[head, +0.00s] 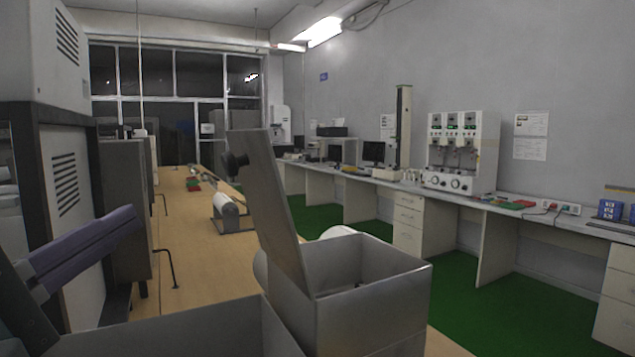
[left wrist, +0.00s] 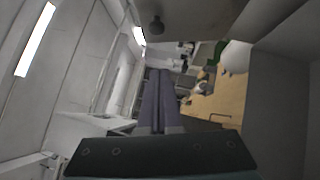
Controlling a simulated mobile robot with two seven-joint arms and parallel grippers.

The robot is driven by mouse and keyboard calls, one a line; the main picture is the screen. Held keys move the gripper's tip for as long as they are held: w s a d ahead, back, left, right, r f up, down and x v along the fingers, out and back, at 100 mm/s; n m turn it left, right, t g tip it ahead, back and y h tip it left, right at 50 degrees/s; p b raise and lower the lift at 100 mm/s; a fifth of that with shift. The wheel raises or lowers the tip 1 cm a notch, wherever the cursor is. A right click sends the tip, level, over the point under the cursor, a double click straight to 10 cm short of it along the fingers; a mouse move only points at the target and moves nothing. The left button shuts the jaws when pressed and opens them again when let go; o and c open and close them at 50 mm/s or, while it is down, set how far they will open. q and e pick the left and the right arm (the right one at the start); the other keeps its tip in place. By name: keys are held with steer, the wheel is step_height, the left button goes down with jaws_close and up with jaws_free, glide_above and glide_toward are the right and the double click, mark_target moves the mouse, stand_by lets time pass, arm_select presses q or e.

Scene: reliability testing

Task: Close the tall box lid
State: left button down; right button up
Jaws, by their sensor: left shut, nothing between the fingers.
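The tall box (head: 370,310) is a grey, open-topped metal box at the lower middle of the head view. Its lid (head: 265,195) stands open on the box's left edge, steep and leaning to the left. A dark round knob (head: 236,161) sticks out from the lid's left face. In the left wrist view the lid (left wrist: 205,14) and knob (left wrist: 156,25) show at the top. My left gripper (head: 130,220), with purple fingers, is shut and empty, left of the lid and apart from it. Its fingers also show in the left wrist view (left wrist: 159,75). My right gripper is not in view.
Another grey box (head: 200,332) is in front, left of the tall box. Dark cabinets (head: 125,200) stand at the left. A wooden bench (head: 185,265) runs back, bearing a white roll (head: 226,205). White desks (head: 410,210) line the right wall beyond a green floor (head: 520,300).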

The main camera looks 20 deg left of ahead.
arm_select(q)
steer(key=w+d+r+p, duration=0.1)
steer(key=w+r+p, duration=0.2)
steer(key=w, duration=0.7)
steer(key=shift+w+d+p, duration=0.25)
steer(key=shift+w+p, duration=0.1)
steer(key=shift+p, duration=0.05)
